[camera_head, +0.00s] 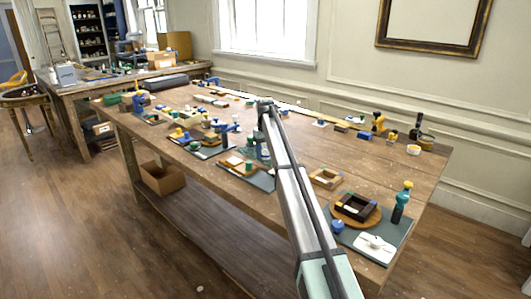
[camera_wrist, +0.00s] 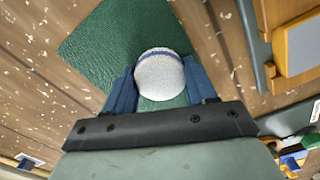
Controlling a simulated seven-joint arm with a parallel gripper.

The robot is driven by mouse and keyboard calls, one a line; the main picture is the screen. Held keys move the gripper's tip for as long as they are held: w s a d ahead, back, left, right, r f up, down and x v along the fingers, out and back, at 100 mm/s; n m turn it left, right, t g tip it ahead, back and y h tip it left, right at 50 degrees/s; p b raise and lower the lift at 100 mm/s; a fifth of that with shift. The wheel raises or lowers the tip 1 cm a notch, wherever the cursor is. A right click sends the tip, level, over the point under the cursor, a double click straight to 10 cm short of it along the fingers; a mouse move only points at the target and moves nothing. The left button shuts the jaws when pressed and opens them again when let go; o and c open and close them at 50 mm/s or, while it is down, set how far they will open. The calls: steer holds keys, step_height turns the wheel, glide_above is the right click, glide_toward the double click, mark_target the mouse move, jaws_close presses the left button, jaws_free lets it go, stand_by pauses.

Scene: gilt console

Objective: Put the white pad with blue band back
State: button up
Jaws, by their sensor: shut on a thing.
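The white pad with blue band (camera_wrist: 160,76) is between the two blue fingers of my gripper (camera_wrist: 161,82) in the wrist view. Its round white face shows, with the blue band along its upper edge. My gripper is shut on it. A green mat (camera_wrist: 112,40) lies beneath the pad; I cannot tell whether they touch. In the head view my gripper (camera_head: 263,154) is over the middle of the workbench, partly hidden by my arm. The pad cannot be made out there.
The long wooden workbench (camera_head: 310,147) holds several mats with small parts. A wooden block frame (camera_head: 326,178) and a dark square frame on a round board (camera_head: 355,208) stand to the right, beside a teal bottle (camera_head: 401,205). In the wrist view, an orange-framed block (camera_wrist: 296,45) is at right.

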mark_target(266, 151)
steer(key=shift+f, duration=0.1)
steer(key=o, duration=0.9)
steer(key=shift+o, duration=0.2)
step_height(266, 151, up, 12)
stand_by(0.4)
